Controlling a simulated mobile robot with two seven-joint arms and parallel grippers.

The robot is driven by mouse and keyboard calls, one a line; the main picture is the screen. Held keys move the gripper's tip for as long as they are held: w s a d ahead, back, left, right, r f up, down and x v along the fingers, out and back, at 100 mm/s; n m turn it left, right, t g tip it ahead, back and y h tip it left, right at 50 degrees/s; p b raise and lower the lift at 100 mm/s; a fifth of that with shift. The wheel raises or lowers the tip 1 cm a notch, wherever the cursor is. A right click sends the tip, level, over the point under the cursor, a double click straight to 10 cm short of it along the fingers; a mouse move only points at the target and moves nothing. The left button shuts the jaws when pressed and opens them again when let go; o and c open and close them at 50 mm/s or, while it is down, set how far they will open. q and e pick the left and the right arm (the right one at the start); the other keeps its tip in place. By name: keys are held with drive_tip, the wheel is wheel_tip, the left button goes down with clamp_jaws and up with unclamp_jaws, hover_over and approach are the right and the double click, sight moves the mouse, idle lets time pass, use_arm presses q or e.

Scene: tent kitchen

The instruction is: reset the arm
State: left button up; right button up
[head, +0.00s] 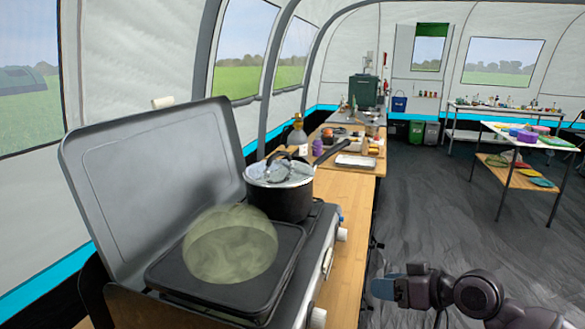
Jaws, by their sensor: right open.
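My right arm comes in from the lower right, over the dark floor. My right gripper (386,287) is open, with nothing seen between its fingers. It is at the right of the stove (320,262), apart from it. My left gripper is not in view.
The stove has a raised grey lid (150,185). A hazy greenish round shape (230,245) covers part of the dark plate (170,278). A wooden counter (350,200) runs back; open floor lies right.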

use_arm(q)
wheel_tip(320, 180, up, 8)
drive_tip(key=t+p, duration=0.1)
drive_tip(key=p, duration=0.6)
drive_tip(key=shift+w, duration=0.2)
use_arm(e)
drive_tip(key=s+d+f+m+t+h, duration=0.1)
drive_tip(key=s+f, duration=0.4)
drive_tip(key=s, duration=0.7)
drive_tip(key=s+d+f+m+h, duration=0.2)
drive_tip(key=s+d+f+h, duration=0.2)
drive_tip(key=s, duration=0.7)
drive_tip(key=s+d+f+m+t+h, duration=0.1)
drive_tip(key=s+d+f+h, duration=0.2)
drive_tip(key=s+f+h, duration=0.2)
drive_tip(key=s+f, duration=0.3)
drive_tip(key=s, duration=0.4)
drive_tip(key=shift+s+t, duration=0.3)
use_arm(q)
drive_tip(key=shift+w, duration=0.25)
use_arm(e)
drive_tip(key=shift+f, duration=0.1)
